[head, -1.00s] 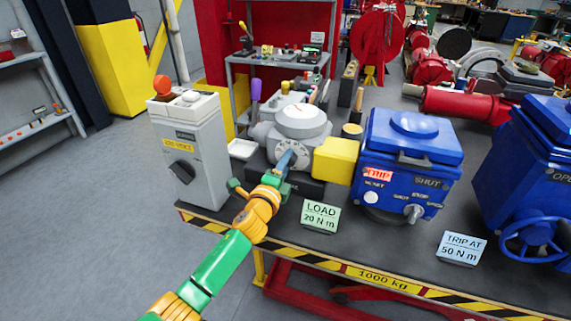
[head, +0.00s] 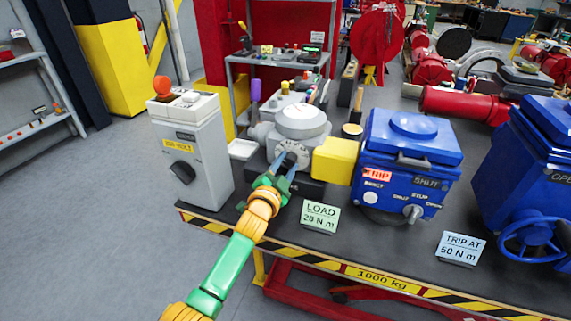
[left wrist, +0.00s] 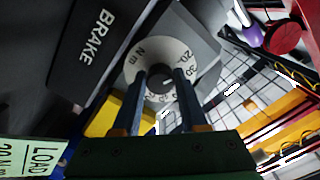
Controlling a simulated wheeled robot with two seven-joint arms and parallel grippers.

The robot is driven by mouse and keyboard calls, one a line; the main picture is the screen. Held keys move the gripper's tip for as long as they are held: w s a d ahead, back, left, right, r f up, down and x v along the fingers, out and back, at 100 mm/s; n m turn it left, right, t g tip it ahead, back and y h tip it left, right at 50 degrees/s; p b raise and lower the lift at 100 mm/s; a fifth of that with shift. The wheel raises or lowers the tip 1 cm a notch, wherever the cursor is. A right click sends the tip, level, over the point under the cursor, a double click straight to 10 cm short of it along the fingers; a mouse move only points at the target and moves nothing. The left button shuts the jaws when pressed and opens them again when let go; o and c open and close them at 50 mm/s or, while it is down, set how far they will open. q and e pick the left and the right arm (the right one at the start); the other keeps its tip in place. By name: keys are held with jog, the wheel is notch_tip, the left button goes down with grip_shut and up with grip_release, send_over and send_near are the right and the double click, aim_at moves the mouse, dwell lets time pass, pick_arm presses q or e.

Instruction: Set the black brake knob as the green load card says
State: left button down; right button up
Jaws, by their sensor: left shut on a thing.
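The black brake knob (left wrist: 161,82) sits in the middle of a white dial ring (left wrist: 145,55) marked "N m", with 20 and 30 legible at its upper right. My left gripper (head: 287,161) is shut on the knob, one finger on each side of it; the fingers also show in the left wrist view (left wrist: 160,86). The fingers cover the lower dial, and I cannot tell where the knob points. The dial is on the front of the grey brake unit (head: 302,122). The green load card (head: 320,216) stands on the bench and reads "LOAD 20 N m". My right gripper is not in view.
A grey control box (head: 190,150) with an orange button stands left of the brake. A yellow block (head: 333,160) and a blue actuator (head: 410,150) stand to its right. A blue card (head: 461,248) reads "TRIP AT 50 N m". The bench front (head: 375,280) has striped edging.

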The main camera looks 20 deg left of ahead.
pick_arm(q)
jog(key=shift+w+r+n, duration=0.1)
jog(key=shift+r+n, duration=0.3)
jog(key=shift+n, duration=0.6)
jog(key=c, duration=0.6)
grip_release()
jog(key=shift+o, duration=0.8)
jog(key=shift+w+d+f, duration=0.1)
jog(key=shift+f, duration=0.1)
jog(key=shift+f, duration=0.1)
